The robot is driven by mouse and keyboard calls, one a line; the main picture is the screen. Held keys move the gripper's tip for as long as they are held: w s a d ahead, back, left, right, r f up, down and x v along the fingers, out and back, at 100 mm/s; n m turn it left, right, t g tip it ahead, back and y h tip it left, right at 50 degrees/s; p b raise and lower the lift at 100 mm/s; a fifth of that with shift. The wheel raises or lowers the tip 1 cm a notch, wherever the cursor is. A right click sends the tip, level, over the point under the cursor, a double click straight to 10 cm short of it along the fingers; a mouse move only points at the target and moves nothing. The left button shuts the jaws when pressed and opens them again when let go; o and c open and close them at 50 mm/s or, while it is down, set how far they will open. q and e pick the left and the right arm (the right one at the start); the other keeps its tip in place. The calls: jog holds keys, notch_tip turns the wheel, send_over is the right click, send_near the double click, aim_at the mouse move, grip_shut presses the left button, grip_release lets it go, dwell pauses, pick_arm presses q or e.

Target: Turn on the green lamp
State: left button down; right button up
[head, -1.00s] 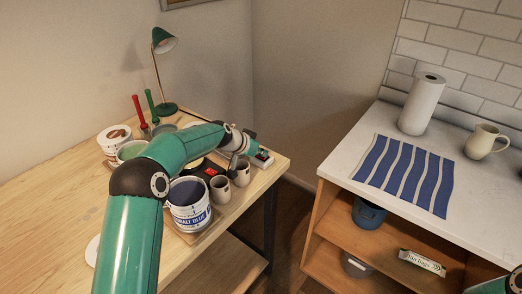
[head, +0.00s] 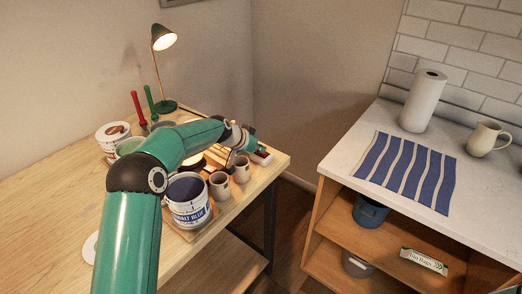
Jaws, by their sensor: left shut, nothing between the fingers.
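The green lamp (head: 163,40) stands at the back of the wooden table, and its bulb glows warm. A small white switch box (head: 262,158) with a bit of red on it lies near the table's right corner. My left arm reaches across the table, and my left gripper (head: 256,148) is shut and empty at the switch box, partly covering it. I cannot tell whether the fingertips touch it.
A cobalt blue paint tub (head: 188,203), two mugs (head: 220,185) and a white tub (head: 113,135) crowd the table around my left arm. A red-handled tool (head: 138,106) stands near the lamp. The counter at right holds a paper roll (head: 423,101), a pitcher (head: 487,138) and a striped cloth (head: 406,171).

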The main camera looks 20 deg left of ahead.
pick_arm(q)
jog(key=shift+a+f, duration=0.1)
jog(key=shift+a, duration=0.25)
jog(key=shift+w, duration=0.1)
jog(key=shift+r+p, duration=0.3)
jog(key=shift+r, duration=0.3)
jog(key=r, duration=0.1)
jog(key=r+p, duration=0.1)
jog(key=r, duration=0.1)
jog(key=shift+w+a+p, duration=0.15)
jog(key=shift+a+p, duration=0.1)
jog(key=shift+p, duration=0.05)
jog(key=b+v, duration=0.3)
jog(key=v, duration=0.7)
